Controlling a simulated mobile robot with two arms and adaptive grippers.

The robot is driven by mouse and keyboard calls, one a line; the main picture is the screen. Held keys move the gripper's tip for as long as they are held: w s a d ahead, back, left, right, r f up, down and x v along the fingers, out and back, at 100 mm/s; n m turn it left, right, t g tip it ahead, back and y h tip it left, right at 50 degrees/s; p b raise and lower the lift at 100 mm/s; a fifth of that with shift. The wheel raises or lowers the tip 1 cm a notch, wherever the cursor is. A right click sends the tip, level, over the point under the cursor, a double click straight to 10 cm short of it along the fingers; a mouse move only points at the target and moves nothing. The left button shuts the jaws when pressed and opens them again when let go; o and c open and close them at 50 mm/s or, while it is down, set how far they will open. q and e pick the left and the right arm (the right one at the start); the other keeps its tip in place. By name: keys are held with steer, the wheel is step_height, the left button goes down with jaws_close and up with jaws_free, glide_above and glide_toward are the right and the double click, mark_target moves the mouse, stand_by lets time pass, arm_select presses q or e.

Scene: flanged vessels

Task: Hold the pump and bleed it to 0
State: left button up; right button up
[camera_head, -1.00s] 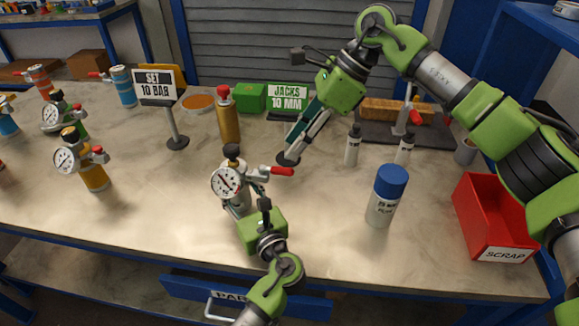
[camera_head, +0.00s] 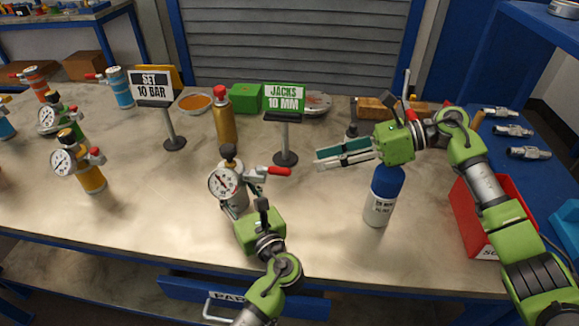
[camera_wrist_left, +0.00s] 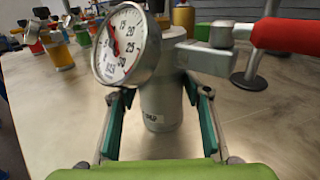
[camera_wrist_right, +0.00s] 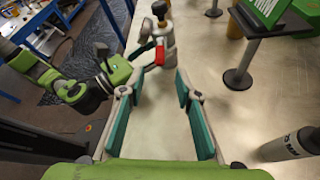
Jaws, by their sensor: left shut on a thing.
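The pump (camera_head: 235,201) is a grey cylinder with a round white gauge (camera_head: 224,182), a black top knob (camera_head: 228,151) and a red-handled lever (camera_head: 273,171) pointing right. It stands upright on the bench. My left gripper (camera_wrist_left: 157,105) has one finger on each side of the grey body and is shut on it. The gauge has a red needle, but I cannot read the value surely. My right gripper (camera_head: 320,158) is open and empty, to the right of the pump and apart from it, fingers pointing left. In the right wrist view, the red lever (camera_wrist_right: 160,53) shows beyond its fingers.
A blue-capped bottle (camera_head: 380,205) stands just below my right gripper, beside the red scrap bin (camera_head: 468,217). The "JACKS 10 MM" sign (camera_head: 284,97) and a gold cylinder (camera_head: 222,120) stand behind the pump. A yellow gauge vessel (camera_head: 92,178) stands left. The front bench is clear.

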mark_target(274, 171)
steer(key=x, duration=0.9)
steer(key=shift+a, duration=0.2)
jaws_close()
